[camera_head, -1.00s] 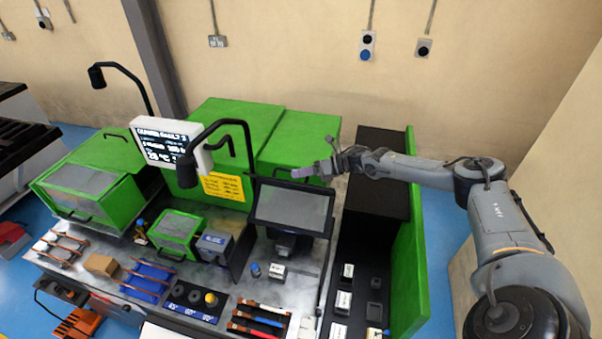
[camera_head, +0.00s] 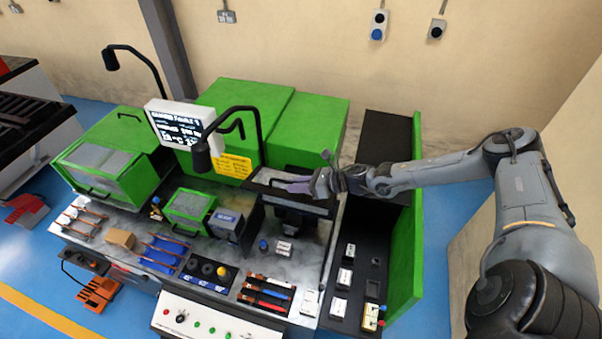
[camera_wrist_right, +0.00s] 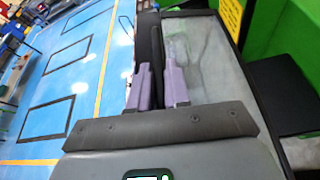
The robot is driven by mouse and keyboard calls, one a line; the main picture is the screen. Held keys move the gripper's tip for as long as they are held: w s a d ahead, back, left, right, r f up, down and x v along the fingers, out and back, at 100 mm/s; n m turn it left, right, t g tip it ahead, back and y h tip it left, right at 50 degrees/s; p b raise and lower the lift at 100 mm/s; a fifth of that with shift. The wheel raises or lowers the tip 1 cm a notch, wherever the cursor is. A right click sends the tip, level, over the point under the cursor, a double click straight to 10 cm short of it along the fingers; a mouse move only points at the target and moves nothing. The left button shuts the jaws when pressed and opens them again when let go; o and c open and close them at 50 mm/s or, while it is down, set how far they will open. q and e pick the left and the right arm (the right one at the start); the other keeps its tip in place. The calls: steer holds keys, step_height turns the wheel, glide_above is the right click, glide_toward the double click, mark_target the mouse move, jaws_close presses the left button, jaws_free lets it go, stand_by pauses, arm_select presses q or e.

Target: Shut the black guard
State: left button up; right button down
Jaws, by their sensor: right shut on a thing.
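The black guard (camera_head: 268,177) is a clear panel in a black frame, on the machine right of the yellow label. In the head view it is seen foreshortened, tilted up over the black tooling below it. It fills the middle of the right wrist view (camera_wrist_right: 212,62). My right gripper (camera_head: 318,186) is at the guard's right side. In the right wrist view its purple fingers (camera_wrist_right: 150,60) sit on either side of a black bar along the guard's edge, shut on it. The exact contact is partly hidden. My left gripper is not in view.
A bent black lamp (camera_head: 201,155) stands close left of the guard. Green housings (camera_head: 310,125) rise behind it. A green side panel (camera_head: 408,250) and black bench with small blocks lie to the right. Tool racks (camera_head: 266,293) line the front.

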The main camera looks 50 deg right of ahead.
steer(key=shift+s+a+f, duration=0.2)
steer(key=shift+s+a, duration=0.05)
steer(key=shift+a, duration=0.45)
steer(key=c, duration=1.2)
jaws_free()
steer(key=shift+o, duration=0.2)
steer(key=shift+s, duration=0.15)
